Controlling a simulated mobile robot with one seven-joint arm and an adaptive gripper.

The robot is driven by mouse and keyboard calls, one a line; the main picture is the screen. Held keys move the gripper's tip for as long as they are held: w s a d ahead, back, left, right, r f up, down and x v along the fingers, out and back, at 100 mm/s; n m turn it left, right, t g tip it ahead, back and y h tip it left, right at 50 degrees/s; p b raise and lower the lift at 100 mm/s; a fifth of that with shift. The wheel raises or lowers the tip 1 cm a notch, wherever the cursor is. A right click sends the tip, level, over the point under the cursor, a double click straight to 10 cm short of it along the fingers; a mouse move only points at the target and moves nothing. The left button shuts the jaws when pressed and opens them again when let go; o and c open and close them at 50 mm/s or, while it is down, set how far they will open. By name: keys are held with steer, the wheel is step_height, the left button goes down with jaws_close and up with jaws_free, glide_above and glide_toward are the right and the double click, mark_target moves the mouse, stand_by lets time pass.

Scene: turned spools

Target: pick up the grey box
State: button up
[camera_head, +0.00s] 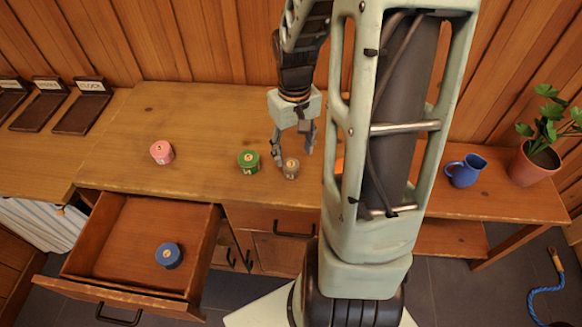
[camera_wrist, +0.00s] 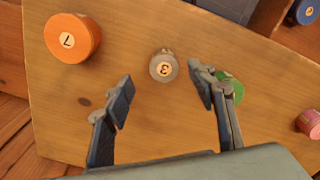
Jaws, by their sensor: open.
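A small grey round spool (camera_head: 291,169) marked 3 stands upright on the wooden table, near its front edge. No square-sided grey box shows; this spool is the only grey piece on the table. In the wrist view the grey spool (camera_wrist: 163,67) lies between and just beyond the fingertips. My gripper (camera_head: 294,157) points down above and just behind the spool, its two fingers spread. In the wrist view my gripper (camera_wrist: 161,82) is open and empty, and no finger visibly touches the spool.
A green spool (camera_head: 249,161) stands close left, beside one finger in the wrist view. A pink spool (camera_head: 162,152) is farther left. An orange spool (camera_wrist: 72,38) is mostly hidden behind my arm in the head view. A blue spool (camera_head: 169,255) lies in the open drawer (camera_head: 120,230).

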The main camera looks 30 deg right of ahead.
mark_target(291, 164)
steer(key=shift+w+a+f, duration=0.1)
steer(key=shift+a+f, duration=0.05)
steer(key=shift+f, duration=1.4)
steer(key=shift+w+a+f, duration=0.1)
steer(key=shift+f, duration=1.45)
steer(key=c, duration=1.1)
